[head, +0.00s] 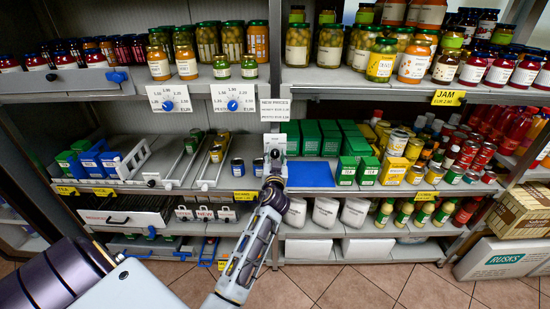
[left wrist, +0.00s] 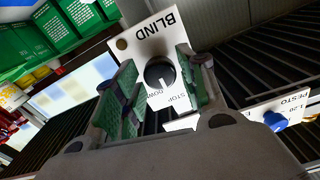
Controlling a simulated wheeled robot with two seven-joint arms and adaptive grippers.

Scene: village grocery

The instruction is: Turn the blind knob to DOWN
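The blind plate (head: 276,139) is a pale panel on the shelf upright in the head view, partly hidden by my left gripper. In the left wrist view the plate (left wrist: 148,38) reads BLIND, STOP and DOWN. Its round black knob (left wrist: 160,72) has a white mark pointing towards the STOP and DOWN lettering; I cannot tell which word it meets. My left gripper (left wrist: 160,88) is open, with one green-padded finger on each side of the knob and gaps visible between. It also shows in the head view (head: 273,172). My right gripper is not in view.
Price dials with blue knobs, such as the pesto one (left wrist: 275,120), sit near the blind plate. Shelves above and beside hold jars (head: 381,60), green boxes (head: 345,170) and bottles. A blue mat (head: 310,174) lies just right of the gripper. Floor tiles are clear in front.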

